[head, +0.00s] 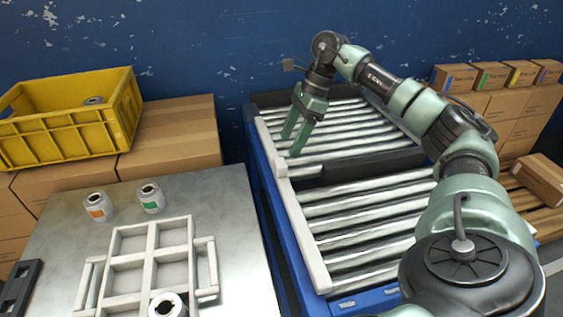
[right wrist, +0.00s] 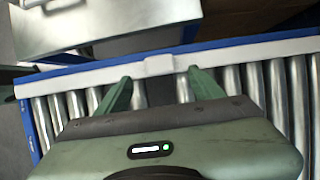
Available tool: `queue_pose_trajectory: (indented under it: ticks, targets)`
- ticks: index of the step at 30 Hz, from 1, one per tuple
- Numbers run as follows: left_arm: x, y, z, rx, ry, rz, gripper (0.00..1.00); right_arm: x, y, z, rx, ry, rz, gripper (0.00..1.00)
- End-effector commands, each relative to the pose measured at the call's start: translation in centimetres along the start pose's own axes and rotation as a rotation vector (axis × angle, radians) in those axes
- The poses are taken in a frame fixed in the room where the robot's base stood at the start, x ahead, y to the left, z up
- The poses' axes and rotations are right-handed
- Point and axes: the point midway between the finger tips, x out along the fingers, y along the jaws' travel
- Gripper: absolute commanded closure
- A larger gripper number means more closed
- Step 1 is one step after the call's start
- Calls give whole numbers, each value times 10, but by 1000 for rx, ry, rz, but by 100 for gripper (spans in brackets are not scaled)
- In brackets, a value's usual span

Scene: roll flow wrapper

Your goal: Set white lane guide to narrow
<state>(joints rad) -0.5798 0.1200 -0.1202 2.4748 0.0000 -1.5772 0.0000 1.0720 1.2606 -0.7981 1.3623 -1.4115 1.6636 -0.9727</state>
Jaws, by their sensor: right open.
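The white lane guide (head: 308,235) is a long white rail along the left side of the roller conveyor (head: 365,215). A short raised white block with a stub over the rollers sits partway along it. My right gripper (head: 291,146) is open and empty, pointing down over the rollers near this block. In the right wrist view the guide (right wrist: 90,78) crosses the picture, and the block (right wrist: 158,65) lies just beyond and between the spread fingertips (right wrist: 160,80). I cannot tell whether they touch it. My left gripper is not in view.
A dark crossbar (head: 365,165) spans the rollers. Left of the conveyor stands a metal table (head: 235,225) with a white divided tray (head: 150,243) and small rolls (head: 150,200). A yellow crate (head: 75,130) on cardboard boxes stands behind it. More boxes (head: 505,100) stand at right.

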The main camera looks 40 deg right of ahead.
Motion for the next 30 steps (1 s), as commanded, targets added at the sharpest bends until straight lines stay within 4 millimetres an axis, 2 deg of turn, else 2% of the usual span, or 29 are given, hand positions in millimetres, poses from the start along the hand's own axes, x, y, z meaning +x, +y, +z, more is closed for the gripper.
queue_pose_trajectory:
  ticks: [10,15,20,27,28,30]
  targets:
    - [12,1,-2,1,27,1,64,54,1,-1,-1,2,4,33]
    - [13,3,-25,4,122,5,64,70,0,0,-1,0,2,33]
    - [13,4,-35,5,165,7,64,77,1,0,0,1,2,33]
    - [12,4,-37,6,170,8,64,77,0,0,0,1,1,33]
    - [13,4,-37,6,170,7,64,77,0,0,0,1,1,36]
    - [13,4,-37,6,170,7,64,77,0,0,0,0,1,55]
